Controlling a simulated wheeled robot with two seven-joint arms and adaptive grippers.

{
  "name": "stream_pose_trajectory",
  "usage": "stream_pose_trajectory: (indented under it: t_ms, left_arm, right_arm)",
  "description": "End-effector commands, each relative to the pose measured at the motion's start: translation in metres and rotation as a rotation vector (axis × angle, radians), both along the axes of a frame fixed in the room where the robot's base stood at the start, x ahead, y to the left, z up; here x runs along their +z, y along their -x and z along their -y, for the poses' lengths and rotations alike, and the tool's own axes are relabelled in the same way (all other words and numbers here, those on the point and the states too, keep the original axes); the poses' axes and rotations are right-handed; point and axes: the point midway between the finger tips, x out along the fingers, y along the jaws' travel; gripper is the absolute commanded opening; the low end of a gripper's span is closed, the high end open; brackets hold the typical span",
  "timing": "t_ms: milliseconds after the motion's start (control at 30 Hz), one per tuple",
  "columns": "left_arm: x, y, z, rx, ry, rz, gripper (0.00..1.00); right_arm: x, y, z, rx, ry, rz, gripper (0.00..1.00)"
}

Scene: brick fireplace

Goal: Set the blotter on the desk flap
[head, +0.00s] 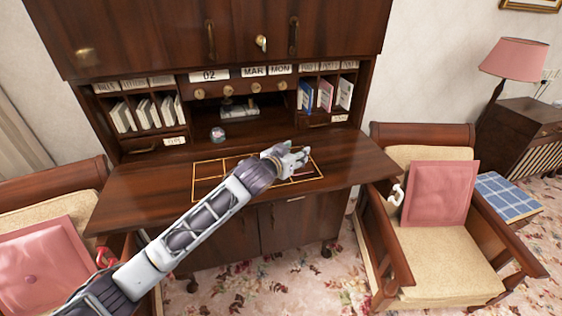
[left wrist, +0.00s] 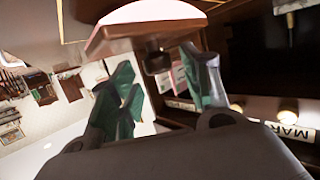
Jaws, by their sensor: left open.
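In the left wrist view, a rocker blotter (left wrist: 133,31) shows a wooden board, a curved white underside and a dark knob facing my fingers. My left gripper (left wrist: 163,92) is open, with green-padded fingers apart on either side below the knob; I cannot tell whether they touch it. In the head view the left gripper (head: 292,158) is low over the right part of the gold-lined area of the desk flap (head: 140,188). There the blotter is mostly hidden by the gripper, and its contact with the flap is unclear. My right gripper is not in view.
Pigeonholes with envelopes (head: 146,113) and booklets (head: 325,95) stand behind the flap. A glass paperweight (head: 217,134) sits at its back. An inkstand-like object (head: 240,112) is in the middle recess. Armchairs flank the desk. The flap's left part is clear.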

Motion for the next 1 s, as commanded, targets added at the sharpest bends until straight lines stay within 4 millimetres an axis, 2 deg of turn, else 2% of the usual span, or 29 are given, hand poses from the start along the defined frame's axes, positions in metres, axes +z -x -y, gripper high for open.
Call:
stream_pose_trajectory:
  t_ms: [700,1000]
  left_arm:
    - [0.021,0.060,-0.035,0.000,0.000,0.000,0.48]
    - [0.027,0.076,-0.044,0.001,0.000,0.000,0.48]
  right_arm:
    - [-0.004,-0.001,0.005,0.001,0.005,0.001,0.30]
    - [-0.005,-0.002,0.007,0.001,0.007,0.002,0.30]
